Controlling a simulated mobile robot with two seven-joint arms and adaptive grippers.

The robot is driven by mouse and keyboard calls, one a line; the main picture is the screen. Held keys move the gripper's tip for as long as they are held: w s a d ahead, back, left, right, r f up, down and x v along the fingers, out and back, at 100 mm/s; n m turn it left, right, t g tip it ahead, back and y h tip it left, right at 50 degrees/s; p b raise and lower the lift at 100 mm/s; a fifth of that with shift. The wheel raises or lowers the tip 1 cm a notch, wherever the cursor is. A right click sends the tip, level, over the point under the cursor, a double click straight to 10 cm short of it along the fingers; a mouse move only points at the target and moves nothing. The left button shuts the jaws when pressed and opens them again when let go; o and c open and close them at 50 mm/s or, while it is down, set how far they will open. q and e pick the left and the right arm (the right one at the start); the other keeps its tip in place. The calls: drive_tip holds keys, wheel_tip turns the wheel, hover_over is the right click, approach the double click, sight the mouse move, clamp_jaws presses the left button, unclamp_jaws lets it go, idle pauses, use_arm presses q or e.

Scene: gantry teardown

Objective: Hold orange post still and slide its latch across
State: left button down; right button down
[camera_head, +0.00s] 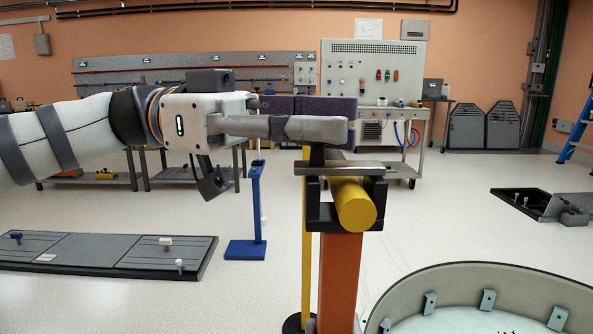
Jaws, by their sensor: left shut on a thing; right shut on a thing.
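The orange post (339,280) stands upright in the middle, its lower end cut off by the picture's edge. A black cradle (316,213) tops it and holds a yellow cylinder (354,204) whose round end faces me. The latch, a flat silver bar (345,169), lies across the cradle above the cylinder. A short dark grip stands up from it. My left gripper (322,130) reaches in from the left above the latch, its fingers shut around the top of that grip. The fingers hide the grip's top. My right gripper is not in view.
A yellow pole (306,265) stands close behind the post. A blue stand (256,200) is further left. A large round pale shell (400,302) with brackets fills the lower right. A low grey platform (110,255) lies left. Purple blocks and workbenches are behind; open floor lies between.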

use_arm(q)
drive_tip(key=shift+d, duration=0.1)
use_arm(e)
drive_tip(key=shift+a, duration=0.1)
use_arm(q)
drive_tip(key=c, duration=1.4)
unclamp_jaws()
drive_tip(key=shift+c, duration=0.2)
drive_tip(key=v, duration=1.2)
drive_tip(key=shift+f, duration=0.1)
use_arm(e)
drive_tip(key=c, duration=1.1)
unclamp_jaws()
